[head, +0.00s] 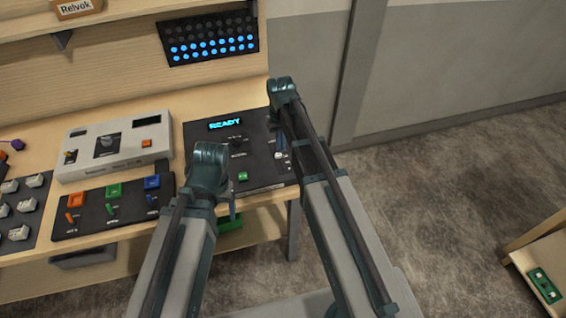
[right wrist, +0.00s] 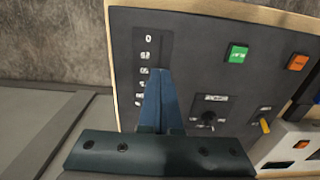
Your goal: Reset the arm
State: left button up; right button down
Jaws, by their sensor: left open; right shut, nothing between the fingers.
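A dark console panel with a lit READY display (head: 225,124) lies on the wooden desk, with a small knob and a green button (head: 243,176). My right gripper (head: 279,145) is over the panel's right side. In the right wrist view its blue fingers (right wrist: 160,98) are shut with nothing between them, in front of a vertical strip of marks (right wrist: 150,52) topped by 0. The fingertips hide part of the strip; I cannot tell whether they touch it. My left gripper (head: 232,207) is at the panel's front edge, mostly hidden by its own wrist; it is open.
A grey-white box (head: 115,146) with a knob and a switch panel (head: 112,207) with colored buttons stand left of the console. A lit indicator board (head: 208,38) hangs behind. A green item (head: 543,285) lies on another wooden surface at lower right.

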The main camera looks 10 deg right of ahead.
jog(key=shift+r+p, duration=0.35)
jog(key=shift+r, duration=0.3)
jog(key=s+a+f+n+b, duration=0.1)
jog(key=s+a+f+b, duration=0.1)
jog(key=s, duration=0.4)
jog(key=s+a+f+n+b, duration=0.1)
jog(key=s+a+f+b, duration=0.1)
jog(key=s+a, duration=0.3)
jog(key=s+a+f+n+h+b, duration=0.1)
jog(key=s+a+b, duration=0.1)
jog(key=s, duration=0.7)
jog(key=shift+a+f, duration=0.4)
jog(key=shift+a, duration=0.25)
jog(key=shift+w, duration=0.1)
